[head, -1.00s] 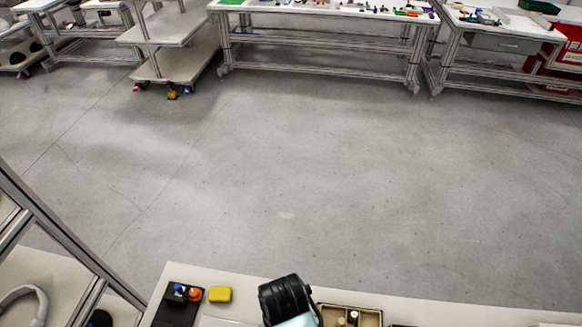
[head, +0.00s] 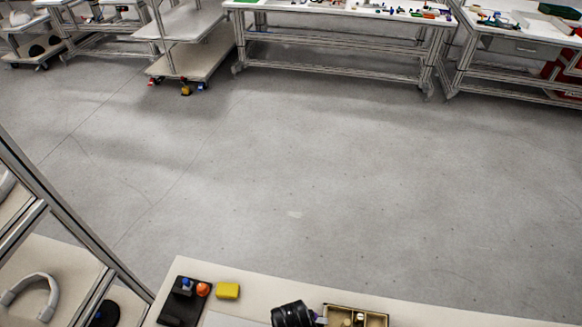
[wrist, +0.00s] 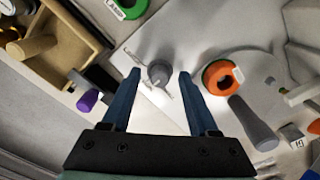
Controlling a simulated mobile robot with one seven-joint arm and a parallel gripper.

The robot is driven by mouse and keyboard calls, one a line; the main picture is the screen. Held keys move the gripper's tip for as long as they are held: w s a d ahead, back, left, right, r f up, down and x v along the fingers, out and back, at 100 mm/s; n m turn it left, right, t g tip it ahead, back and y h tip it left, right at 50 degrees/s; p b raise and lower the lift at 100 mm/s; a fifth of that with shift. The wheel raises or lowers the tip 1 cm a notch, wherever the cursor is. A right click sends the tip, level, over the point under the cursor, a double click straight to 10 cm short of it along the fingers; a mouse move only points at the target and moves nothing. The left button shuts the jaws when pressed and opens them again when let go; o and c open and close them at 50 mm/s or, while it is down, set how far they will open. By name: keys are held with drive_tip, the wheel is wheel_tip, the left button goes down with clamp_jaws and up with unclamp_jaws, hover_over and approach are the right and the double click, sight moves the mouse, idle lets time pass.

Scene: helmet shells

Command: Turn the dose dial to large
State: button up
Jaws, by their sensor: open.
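A small round grey dial (wrist: 159,71) sits on a white panel (wrist: 135,48) in the wrist view. Small dark markings lie beside it, too small to read, so I cannot tell which setting it points to. My gripper (wrist: 160,77) is open, with one blue finger on each side of the dial in the picture. The fingertips appear apart from it, with gaps on both sides. I cannot tell how far above the panel they are.
An orange ring (wrist: 222,77) and a grey cylinder (wrist: 253,123) lie right of my fingers. A green ring (wrist: 128,8) is above. A wooden tray (wrist: 97,50) and a purple-tipped piece (wrist: 88,100) are left. A yellow block (head: 228,290) lies on the table.

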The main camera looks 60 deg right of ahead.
clamp_jaws()
drive_tip(key=shift+r+m, duration=0.1)
drive_tip(key=shift+m, duration=0.3)
drive_tip(key=m+p, duration=0.2)
drive_tip(key=m, duration=0.2)
drive_tip(key=shift+m, duration=0.3)
drive_tip(key=m+p, duration=0.2)
drive_tip(key=m, duration=0.4)
drive_tip(key=shift+m, duration=0.4)
unclamp_jaws()
idle(0.4)
